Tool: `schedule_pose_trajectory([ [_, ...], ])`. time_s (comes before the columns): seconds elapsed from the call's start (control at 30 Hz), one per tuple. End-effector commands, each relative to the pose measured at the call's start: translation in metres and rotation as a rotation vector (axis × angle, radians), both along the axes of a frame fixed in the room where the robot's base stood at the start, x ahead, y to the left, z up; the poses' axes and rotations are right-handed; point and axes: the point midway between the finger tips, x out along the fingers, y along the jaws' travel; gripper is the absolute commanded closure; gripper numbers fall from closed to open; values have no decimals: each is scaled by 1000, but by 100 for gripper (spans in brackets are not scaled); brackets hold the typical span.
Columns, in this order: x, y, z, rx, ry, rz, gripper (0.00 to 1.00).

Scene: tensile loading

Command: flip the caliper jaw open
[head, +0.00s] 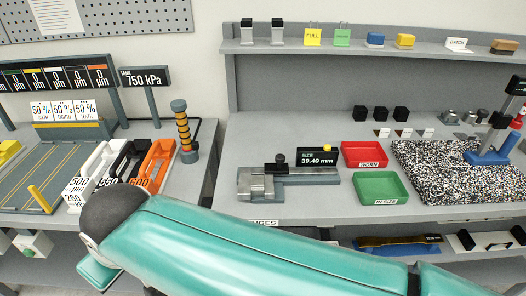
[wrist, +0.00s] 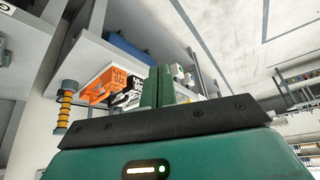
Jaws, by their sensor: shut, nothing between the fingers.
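The caliper (head: 292,178) lies on the grey bench in the middle of the head view. It has a silver block at its left end, a dark knob on top and a black display reading "SIZE 39.40 mm". I cannot tell from here whether its jaw is open or closed. My teal arm crosses the front of the head view, below and in front of the caliper. My gripper (wrist: 157,87) shows in the wrist view with its two green fingers together and nothing between them. The caliper is not visible in the wrist view.
A red tray (head: 364,165) marked "WORN" and a green tray (head: 381,203) marked "IN SIZE" sit right of the caliper. A speckled plate (head: 440,190) with a blue stand is farther right. White, black and orange bins (head: 157,160) stand on the left bench.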

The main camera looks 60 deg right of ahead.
Motion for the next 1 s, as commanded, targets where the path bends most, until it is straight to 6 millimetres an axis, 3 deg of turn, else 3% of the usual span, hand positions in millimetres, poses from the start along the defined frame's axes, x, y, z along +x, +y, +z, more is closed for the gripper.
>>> schedule_pose_trajectory([
  [0.23, 5, -6, 4, -9, 11, 3, 100],
  [0.37, 22, -32, 15, -44, 61, 11, 100],
  [0.57, 63, -112, 35, -126, 205, 54, 100],
  [0.7, 83, -183, 40, -170, 322, 89, 100],
  [0.87, 89, -270, 36, -196, 469, 133, 100],
  [1.0, 80, -348, 25, -195, 605, 181, 100],
])
